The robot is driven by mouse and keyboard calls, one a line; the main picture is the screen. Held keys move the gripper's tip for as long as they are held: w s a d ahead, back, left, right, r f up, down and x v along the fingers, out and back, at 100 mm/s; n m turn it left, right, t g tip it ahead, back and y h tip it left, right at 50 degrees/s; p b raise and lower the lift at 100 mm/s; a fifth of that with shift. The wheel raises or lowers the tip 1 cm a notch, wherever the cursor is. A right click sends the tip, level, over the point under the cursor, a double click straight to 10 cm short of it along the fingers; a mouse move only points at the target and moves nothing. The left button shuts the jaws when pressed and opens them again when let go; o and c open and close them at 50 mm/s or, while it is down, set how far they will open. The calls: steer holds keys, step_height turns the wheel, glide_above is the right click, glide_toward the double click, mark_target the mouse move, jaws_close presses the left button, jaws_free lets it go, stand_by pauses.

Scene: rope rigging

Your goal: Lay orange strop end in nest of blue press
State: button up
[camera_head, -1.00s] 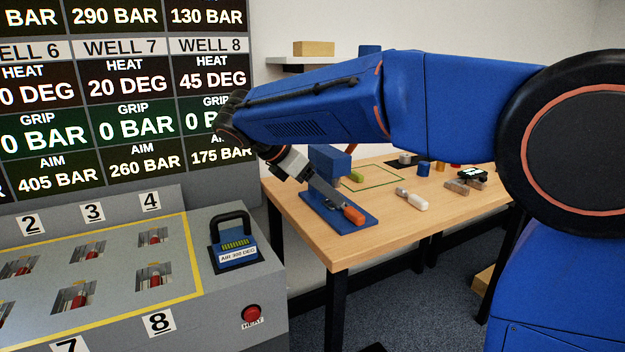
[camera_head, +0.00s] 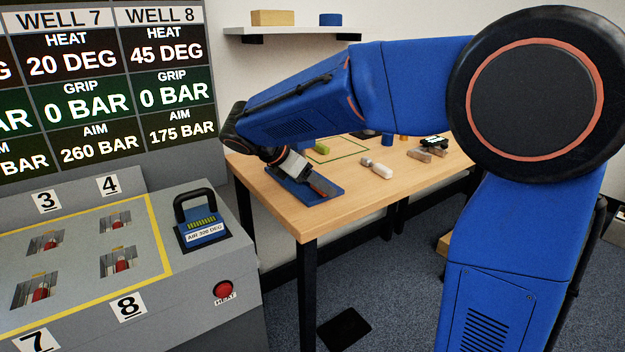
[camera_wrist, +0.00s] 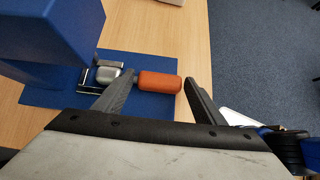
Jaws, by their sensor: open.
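In the wrist view, the orange strop end (camera_wrist: 158,82) lies with its orange sleeve over the base plate of the blue press (camera_wrist: 150,62). A rounded silver part joined to its left side sits at the metal nest (camera_wrist: 88,78), beside the tall blue press body. I cannot tell if it is fully seated. My gripper (camera_wrist: 158,78) is open, with one finger on each side of the orange sleeve. In the head view, the press base (camera_head: 330,189) shows on the table's left end, and my gripper (camera_head: 312,182) and wrist hide most of the press and strop end.
The wooden table (camera_head: 350,205) also bears a white-and-grey piece (camera_head: 378,169), a green block (camera_head: 321,148) in a green outline, and several small items farther right. A grey console (camera_head: 195,285) with a handled blue block (camera_head: 200,225) stands at the left. The table's front middle is clear.

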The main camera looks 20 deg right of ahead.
steer(key=c, duration=0.9)
steer(key=shift+w, duration=0.1)
steer(key=shift+w+a, duration=0.25)
steer(key=shift+w, duration=0.45)
steer(key=o, duration=1.2)
steer(key=shift+a, duration=0.1)
